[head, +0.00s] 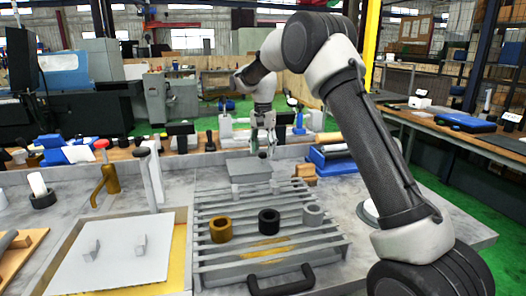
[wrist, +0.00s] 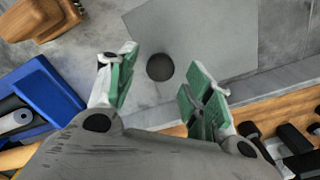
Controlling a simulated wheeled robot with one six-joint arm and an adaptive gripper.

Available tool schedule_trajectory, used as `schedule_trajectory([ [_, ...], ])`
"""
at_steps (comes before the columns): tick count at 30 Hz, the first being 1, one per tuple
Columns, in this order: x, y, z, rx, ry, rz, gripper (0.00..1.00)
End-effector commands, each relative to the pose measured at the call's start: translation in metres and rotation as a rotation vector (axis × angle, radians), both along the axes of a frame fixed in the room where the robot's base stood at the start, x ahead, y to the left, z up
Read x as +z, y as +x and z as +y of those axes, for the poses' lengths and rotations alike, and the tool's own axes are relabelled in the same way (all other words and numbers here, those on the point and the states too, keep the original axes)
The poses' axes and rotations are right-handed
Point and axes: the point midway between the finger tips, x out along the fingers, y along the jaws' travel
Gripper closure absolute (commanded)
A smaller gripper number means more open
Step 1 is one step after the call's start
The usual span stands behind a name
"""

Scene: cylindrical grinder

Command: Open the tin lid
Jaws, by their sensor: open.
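My gripper (head: 263,148) points down above the plate's far right part. In the wrist view my gripper (wrist: 163,58) has its green-padded fingers spread wide, with the dark round spot between them in the picture. Nothing is held. I cannot tell the height of the fingertips above the plate.
The slatted rack (head: 208,266) with several rings is in front. A pale panel with two lugs (head: 118,262) lies front left. A wooden shelf with tools runs behind.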

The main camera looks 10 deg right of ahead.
Motion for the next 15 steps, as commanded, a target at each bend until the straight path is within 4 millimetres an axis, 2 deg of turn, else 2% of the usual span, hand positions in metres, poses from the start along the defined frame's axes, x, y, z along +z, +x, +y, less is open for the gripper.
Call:
schedule_trajectory([
  [4, -0.0109, 0.0001, 0.0001, 0.001, 0.000, -0.001, 0.49],
  [12, -0.0126, 0.0001, 0.0001, 0.001, 0.000, -0.001, 0.49],
  [15, -0.0125, 0.0001, 0.0000, 0.001, 0.000, -0.001, 0.67],
])
